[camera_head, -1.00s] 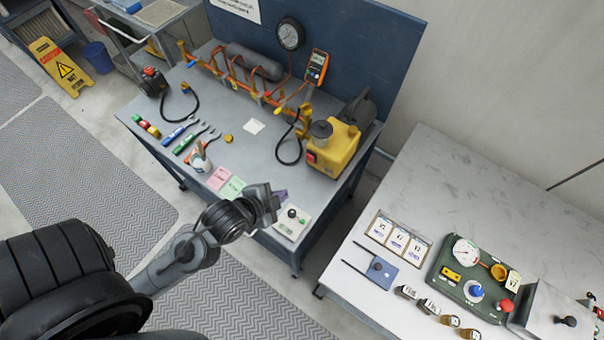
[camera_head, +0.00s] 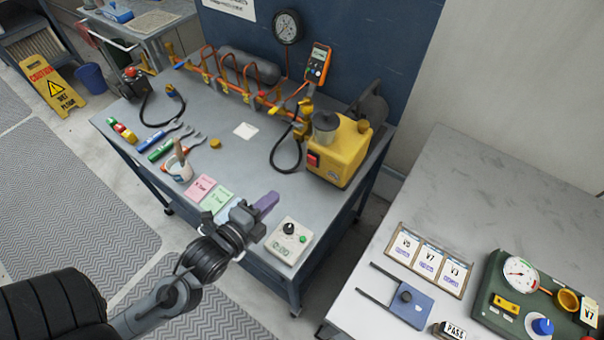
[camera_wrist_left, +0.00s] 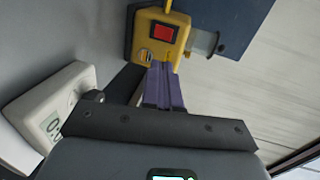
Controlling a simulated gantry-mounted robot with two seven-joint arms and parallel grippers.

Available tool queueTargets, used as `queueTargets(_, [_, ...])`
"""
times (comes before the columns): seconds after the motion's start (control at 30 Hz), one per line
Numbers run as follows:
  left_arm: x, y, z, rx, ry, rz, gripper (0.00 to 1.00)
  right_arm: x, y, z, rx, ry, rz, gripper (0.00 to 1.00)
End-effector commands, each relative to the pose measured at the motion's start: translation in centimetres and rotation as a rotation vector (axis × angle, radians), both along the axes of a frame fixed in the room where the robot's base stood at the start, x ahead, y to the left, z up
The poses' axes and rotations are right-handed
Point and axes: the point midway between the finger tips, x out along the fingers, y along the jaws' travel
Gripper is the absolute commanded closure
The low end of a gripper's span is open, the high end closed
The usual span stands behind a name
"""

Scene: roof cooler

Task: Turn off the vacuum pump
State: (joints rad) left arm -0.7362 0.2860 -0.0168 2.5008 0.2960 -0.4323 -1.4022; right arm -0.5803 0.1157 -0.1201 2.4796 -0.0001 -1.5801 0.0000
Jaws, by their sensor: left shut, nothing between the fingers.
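The yellow vacuum pump (camera_head: 345,150) stands at the right end of the grey workbench, with a red switch (camera_head: 313,160) on its front and a grey motor behind. In the left wrist view the pump (camera_wrist_left: 146,32) is ahead at the top, with its red switch (camera_wrist_left: 162,35) facing me. My left gripper (camera_head: 267,202) has purple fingers, shut and empty, over the bench's front edge, apart from the pump. The fingers also show in the left wrist view (camera_wrist_left: 163,85), in line below the switch. My right gripper is not in view.
A black hose (camera_head: 272,155) loops left of the pump. Pink and green cards (camera_head: 201,188) lie nearby. A white table (camera_head: 480,190) stands to the right.

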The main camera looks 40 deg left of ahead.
Motion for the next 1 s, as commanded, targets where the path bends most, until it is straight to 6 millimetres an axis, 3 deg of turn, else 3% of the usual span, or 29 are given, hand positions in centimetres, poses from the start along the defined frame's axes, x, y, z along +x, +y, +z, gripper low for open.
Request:
queueTargets(0.63, [0.3, 0.2, -0.4, 0.027, -0.016, -0.004, 1.00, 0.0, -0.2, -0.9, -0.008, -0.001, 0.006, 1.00])
queueTargets(0.87, [2.0, 0.4, -1.0, 0.027, -0.019, -0.004, 1.00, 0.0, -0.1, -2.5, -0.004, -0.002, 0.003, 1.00])
queueTargets(1.0, [4.0, 0.6, -1.1, 0.028, -0.020, -0.003, 1.00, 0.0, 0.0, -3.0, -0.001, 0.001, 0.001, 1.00])
